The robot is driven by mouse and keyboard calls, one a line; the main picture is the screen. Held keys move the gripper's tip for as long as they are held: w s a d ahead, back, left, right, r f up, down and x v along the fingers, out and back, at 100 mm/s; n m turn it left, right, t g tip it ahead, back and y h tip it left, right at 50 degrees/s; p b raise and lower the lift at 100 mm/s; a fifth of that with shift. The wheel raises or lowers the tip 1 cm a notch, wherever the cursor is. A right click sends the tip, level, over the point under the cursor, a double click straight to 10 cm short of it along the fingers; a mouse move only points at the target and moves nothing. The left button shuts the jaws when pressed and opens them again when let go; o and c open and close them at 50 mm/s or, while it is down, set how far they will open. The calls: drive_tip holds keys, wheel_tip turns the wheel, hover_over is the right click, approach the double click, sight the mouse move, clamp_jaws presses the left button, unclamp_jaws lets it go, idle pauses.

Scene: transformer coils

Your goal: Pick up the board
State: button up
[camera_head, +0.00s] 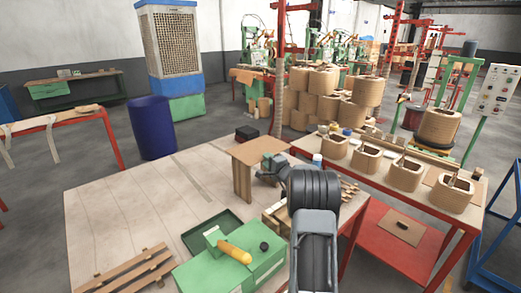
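A flat brown board (261,150) lies level on top of an upright brown panel (242,182) on the pale wooden table. My black arm reaches in from the bottom, and my gripper (268,171) is close to the board's underside and right of the upright panel. My arm hides part of the area behind it. The fingers are small and dark, so I cannot tell whether they touch the board or whether they are open or shut.
A green box (225,272) with a yellow tool (235,252), a dark green tray (214,232) and wooden slats (125,272) are at the front. Several coils (405,173) stand on the right table. The left part of the pale table (120,205) is clear.

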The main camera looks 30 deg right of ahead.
clamp_jaws()
drive_tip(key=shift+r, duration=0.2)
idle(0.4)
